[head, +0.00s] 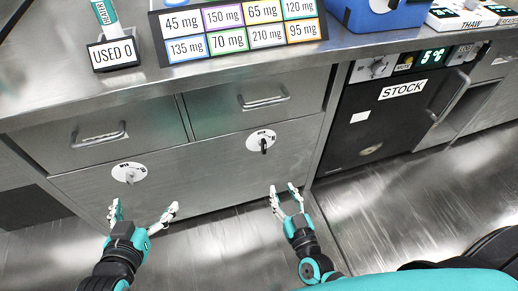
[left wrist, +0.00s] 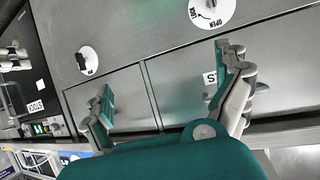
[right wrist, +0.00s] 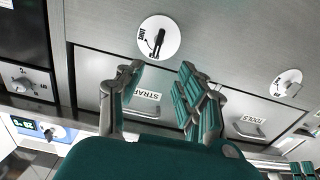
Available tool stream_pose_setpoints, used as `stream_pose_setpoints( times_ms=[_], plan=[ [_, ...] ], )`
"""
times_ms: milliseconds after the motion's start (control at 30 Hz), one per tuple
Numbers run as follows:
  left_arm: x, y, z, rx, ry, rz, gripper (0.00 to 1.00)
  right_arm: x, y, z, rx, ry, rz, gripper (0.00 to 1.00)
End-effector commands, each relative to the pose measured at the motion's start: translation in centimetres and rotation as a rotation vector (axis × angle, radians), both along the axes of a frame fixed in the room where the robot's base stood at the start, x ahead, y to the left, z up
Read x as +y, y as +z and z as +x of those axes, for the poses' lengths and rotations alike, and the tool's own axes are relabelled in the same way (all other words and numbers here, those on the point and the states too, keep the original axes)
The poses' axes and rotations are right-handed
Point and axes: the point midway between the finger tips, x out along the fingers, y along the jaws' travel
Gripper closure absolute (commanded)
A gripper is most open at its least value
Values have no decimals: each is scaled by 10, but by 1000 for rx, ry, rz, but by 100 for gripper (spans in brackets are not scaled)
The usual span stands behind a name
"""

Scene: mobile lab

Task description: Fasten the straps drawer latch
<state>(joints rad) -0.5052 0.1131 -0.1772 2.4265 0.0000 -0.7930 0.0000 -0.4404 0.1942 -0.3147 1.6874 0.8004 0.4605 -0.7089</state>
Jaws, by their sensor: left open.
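The straps drawer (head: 255,101) is the right one of two grey drawers and looks closed. Its label reads STRAP in the right wrist view (right wrist: 146,97). Its latch (head: 262,140) is a round white plate with a dark knob below the drawer, also seen in the right wrist view (right wrist: 158,38) and left wrist view (left wrist: 89,60). In the right wrist view the knob stands roughly upright, slightly tilted. My right gripper (head: 284,189) is open and empty, below and right of this latch. My left gripper (head: 143,208) is open and empty below the left latch. Neither touches a latch.
The tools drawer (head: 98,134), on the left, has its own latch (head: 128,174). A black STOCK unit (head: 385,110) stands at the right. The counter (head: 130,85) above carries a label board (head: 238,30) and a USED holder (head: 115,54). The floor in front is clear.

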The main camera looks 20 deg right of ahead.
Motion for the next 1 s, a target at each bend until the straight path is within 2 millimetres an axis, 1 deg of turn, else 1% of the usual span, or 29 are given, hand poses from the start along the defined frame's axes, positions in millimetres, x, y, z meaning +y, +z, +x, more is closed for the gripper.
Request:
stream_pose_setpoints(
  times_ms=[167,267,467,633,800,900,1000],
  plan=[
    [-1,13,1,-50,-2,-11,0,-1,5,9,-20,-10,6,63],
    [-4,22,7,-107,-6,-25,0,0,5,24,-22,-9,7,63],
    [-12,53,20,-294,-18,-71,0,1,4,67,-21,-9,8,63],
    [-19,86,25,-479,-29,-118,0,3,3,104,-20,-8,7,63],
    [-23,119,22,-665,-39,-167,0,4,3,138,-19,-8,6,63],
    [-24,136,18,-757,-42,-192,0,5,3,154,-18,-7,7,63],
    [-24,148,14,-828,-47,-211,0,5,3,164,-17,-8,7,63]
  ],
)
